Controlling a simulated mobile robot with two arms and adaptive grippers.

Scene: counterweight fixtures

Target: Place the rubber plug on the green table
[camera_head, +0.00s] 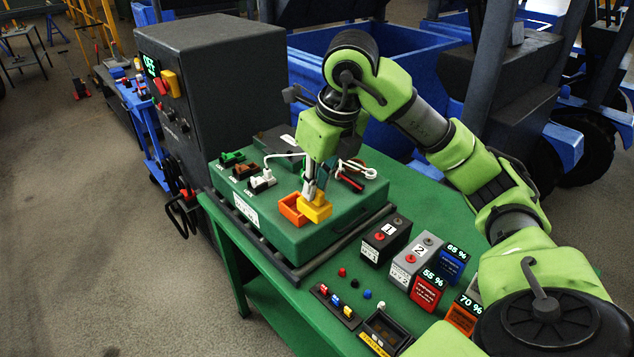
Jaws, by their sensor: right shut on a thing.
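My right gripper (311,188) points down over the green box (285,238) that stands on the green table (400,192). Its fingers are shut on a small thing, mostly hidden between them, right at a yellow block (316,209). I cannot tell whether this thing is the rubber plug. An orange open-topped holder (292,209) sits just left of the yellow block. Small round pieces lie apart on the table in front: red (342,271), black (354,284), blue (367,294) and white (381,305). My left gripper is not in view.
Boxes marked 1 (386,240) and 2 (416,262) and percent-labelled weights (427,294) stand at the table's right. A dark plug rack (335,305) and an open black tray (385,332) are at the front. A grey control cabinet (215,90) stands left.

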